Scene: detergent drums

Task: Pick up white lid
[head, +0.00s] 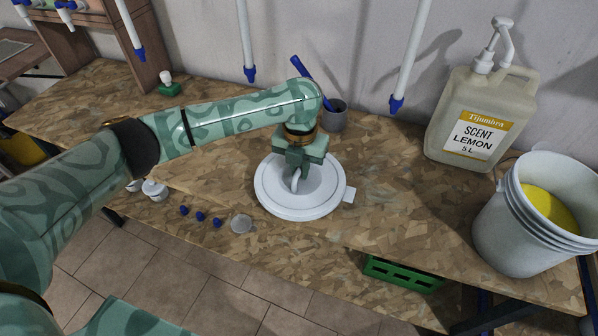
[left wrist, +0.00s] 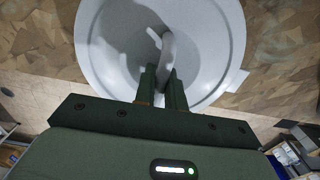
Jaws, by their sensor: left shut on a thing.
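The white lid (head: 272,205) is a round disc with a raised rim, a curved handle in its middle and a small tab on its right side. In the head view it is at the middle of the wooden bench; I cannot tell whether it touches the bench or is just above it. My left gripper (head: 297,172) comes down over its centre and is shut on the handle. In the left wrist view the lid (left wrist: 105,60) fills the top, and the fingers of the left gripper (left wrist: 164,75) close around its handle (left wrist: 167,48). My right gripper is not in view.
A large lemon-scent jug (head: 478,115) and a white bucket (head: 500,225) with yellow contents stand at the right. A grey cup (head: 335,118) with a blue tool is behind the lid. Blue caps (head: 200,216) and a small clear disc (head: 242,223) lie near the front edge. White tubes hang above.

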